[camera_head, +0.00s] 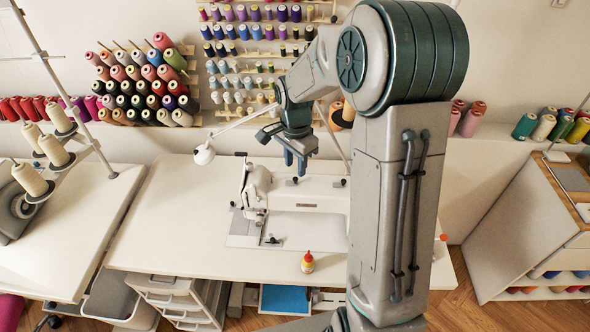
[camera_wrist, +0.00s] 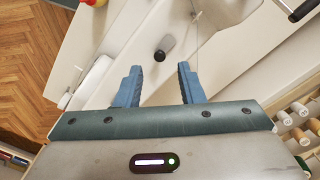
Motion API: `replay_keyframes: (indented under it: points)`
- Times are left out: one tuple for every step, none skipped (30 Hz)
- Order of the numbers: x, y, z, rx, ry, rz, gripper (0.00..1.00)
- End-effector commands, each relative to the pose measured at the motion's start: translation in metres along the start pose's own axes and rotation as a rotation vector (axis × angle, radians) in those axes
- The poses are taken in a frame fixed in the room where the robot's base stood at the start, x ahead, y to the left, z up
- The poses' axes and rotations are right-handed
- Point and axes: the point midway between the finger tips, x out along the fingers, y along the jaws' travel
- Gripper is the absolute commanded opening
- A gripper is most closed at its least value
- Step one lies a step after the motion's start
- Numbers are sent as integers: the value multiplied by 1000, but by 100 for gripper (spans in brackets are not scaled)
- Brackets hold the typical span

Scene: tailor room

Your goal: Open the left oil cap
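The white sewing machine (camera_head: 318,190) stands on the table, with small black caps on its top. The left black cap (camera_head: 292,181) is just below my gripper (camera_head: 295,164) in the head view. In the wrist view, one dark cap (camera_wrist: 164,48) shows beyond my gripper (camera_wrist: 160,72), roughly in line with the gap between the fingers. I cannot tell for sure that it is the left one. My gripper's blue fingers are apart, with nothing between them. They seem to be above the machine and clear of the cap. My arm hides the machine's right end in the head view.
A small yellow bottle with a red top (camera_head: 307,262) stands at the table's front. A white lamp (camera_head: 204,154) reaches over the table left of the machine. Thread spools (camera_head: 150,85) line the wall behind. The table's left part (camera_head: 165,215) is clear.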

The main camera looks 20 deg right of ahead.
Motion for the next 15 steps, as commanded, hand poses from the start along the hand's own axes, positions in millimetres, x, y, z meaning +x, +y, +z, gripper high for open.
replay_keyframes:
  points:
    - [9, 1, 1, 0, -4, 4, 35]
    - [13, 1, 1, 0, -3, 3, 35]
    - [19, 1, 0, 0, -2, 3, 35]
    - [23, 0, 0, -1, -2, 3, 35]
    - [26, 0, 0, -1, -1, 2, 35]
    - [30, 0, 0, 0, -2, 2, 35]
    - [32, 0, 0, 0, -2, 2, 35]
    - [35, 0, 0, 0, -2, 1, 35]
    - [36, 0, 0, 0, -1, 1, 35]
    - [38, 0, 0, 0, -1, 1, 35]
    - [38, 0, 0, 0, -1, 0, 35]
    - [39, 0, 0, 0, 0, 0, 35]
    - [39, 0, 0, 0, 0, 0, 35]
    - [39, 0, 0, 0, 0, 0, 35]
    - [39, 0, 0, 0, 0, 0, 35]
